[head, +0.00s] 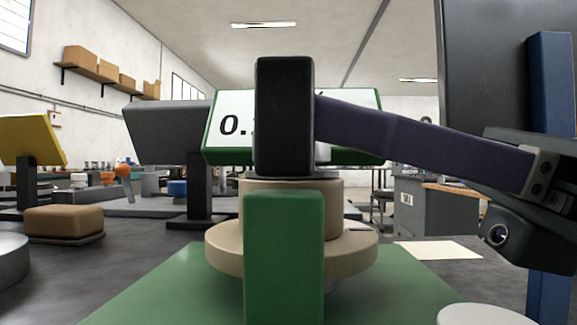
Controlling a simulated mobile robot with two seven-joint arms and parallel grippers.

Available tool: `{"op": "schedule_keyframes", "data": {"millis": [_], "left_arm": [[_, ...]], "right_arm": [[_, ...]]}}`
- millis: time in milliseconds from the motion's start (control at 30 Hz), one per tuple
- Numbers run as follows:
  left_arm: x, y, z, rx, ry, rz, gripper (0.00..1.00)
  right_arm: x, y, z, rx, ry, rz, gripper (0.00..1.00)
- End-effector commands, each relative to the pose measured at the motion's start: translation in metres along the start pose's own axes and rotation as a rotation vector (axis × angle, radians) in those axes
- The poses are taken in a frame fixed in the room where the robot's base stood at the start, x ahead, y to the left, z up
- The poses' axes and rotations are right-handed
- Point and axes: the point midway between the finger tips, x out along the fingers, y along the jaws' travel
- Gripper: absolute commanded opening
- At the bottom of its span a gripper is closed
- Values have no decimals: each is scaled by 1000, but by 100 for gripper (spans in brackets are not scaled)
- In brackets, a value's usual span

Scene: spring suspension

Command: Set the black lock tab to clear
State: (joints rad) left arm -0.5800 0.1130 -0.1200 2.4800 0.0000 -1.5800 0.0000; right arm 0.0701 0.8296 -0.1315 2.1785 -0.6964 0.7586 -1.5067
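A black upright block (285,115), which looks like the black lock tab, stands in the middle of the head view above a beige round stepped base (225,248). My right gripper (322,130) comes in from the right. A long dark purple finger reaches to the block's right edge, and its tip is hidden behind the block or meets it there. Only one finger shows clearly, so I cannot tell whether it is open, shut or touching the block. My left gripper is not in view.
A green upright block (284,260) stands in front of the beige base, over a green surface (140,295). A green-framed display (230,128) is behind, partly covered. A brown padded block (64,222) is at left, a white round top (482,315) at lower right, a blue post (551,110) at far right.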

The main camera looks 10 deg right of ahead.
Motion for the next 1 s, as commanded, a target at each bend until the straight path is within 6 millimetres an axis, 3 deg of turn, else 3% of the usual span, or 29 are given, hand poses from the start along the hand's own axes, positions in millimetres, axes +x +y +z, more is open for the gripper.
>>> {"op": "schedule_keyframes", "data": {"millis": [1000], "left_arm": [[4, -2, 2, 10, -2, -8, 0]], "right_arm": [[7, 2, 0, -5, -1, 1, 0]]}}
